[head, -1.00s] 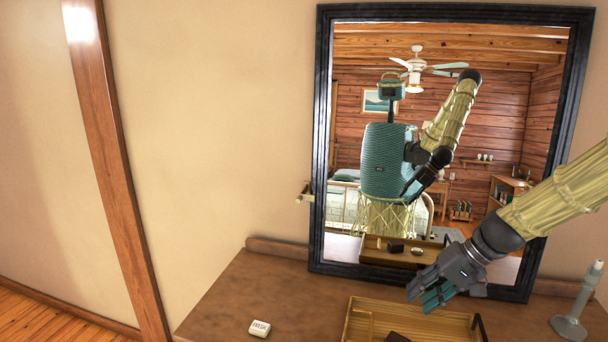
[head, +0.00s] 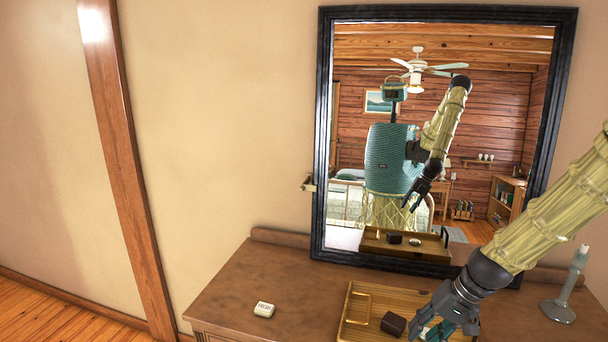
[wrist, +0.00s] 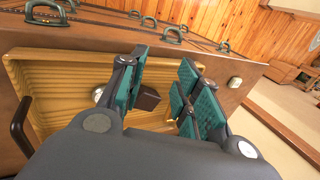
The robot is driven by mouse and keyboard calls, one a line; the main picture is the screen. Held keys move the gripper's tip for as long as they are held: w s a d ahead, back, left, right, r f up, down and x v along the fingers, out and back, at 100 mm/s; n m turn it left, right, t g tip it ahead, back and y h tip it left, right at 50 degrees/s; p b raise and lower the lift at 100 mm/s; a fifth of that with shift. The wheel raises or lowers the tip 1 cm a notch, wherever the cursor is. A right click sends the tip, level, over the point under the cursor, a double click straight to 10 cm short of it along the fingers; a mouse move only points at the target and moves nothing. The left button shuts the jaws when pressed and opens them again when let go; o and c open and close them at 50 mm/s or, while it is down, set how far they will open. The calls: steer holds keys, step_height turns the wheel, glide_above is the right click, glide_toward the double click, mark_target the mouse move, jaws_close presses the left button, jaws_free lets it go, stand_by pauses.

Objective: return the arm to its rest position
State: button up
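My arm reaches in from the right in the head view. My gripper (head: 436,326) hangs low over the right part of the wooden tray on the dresser. In the wrist view my gripper (wrist: 160,95) has its teal finger pads spread well apart, with nothing held between them. A dark brown block (head: 393,323) lies in the tray to the left of the fingers, and it also shows in the wrist view (wrist: 148,98), beyond the left finger. The mirror also reflects my arm.
The wooden tray (head: 352,310) sits on the dresser top (head: 228,300). A small white box (head: 264,309) lies left of it. A grey candlestick (head: 560,308) stands to the right. A black-framed mirror (head: 322,130) rises behind. The dresser top between white box and mirror is clear.

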steer(key=s+f+h+b, duration=0.1)
steer(key=s+f, duration=0.3)
steer(key=f, duration=0.5)
steer(key=s+f+n+g+h+b, duration=0.1)
steer(key=s+f+h+b, duration=0.1)
steer(key=s+f, duration=0.5)
steer(key=s+f+h+b, duration=0.1)
steer(key=s+f, duration=0.1)
steer(key=f, duration=0.9)
steer(key=s+a+f+n+b, duration=0.1)
steer(key=s+a+f+b, duration=0.1)
steer(key=s+f, duration=0.5)
steer(key=s+a+f+n+b, duration=0.1)
steer(key=s+a+f+b, duration=0.1)
steer(key=s+f, duration=0.5)
steer(key=s+a, duration=0.1)
steer(key=s, duration=0.4)
steer(key=shift+a+f+h, duration=0.2)
steer(key=shift+h, duration=0.2)
steer(key=shift+d, duration=0.1)
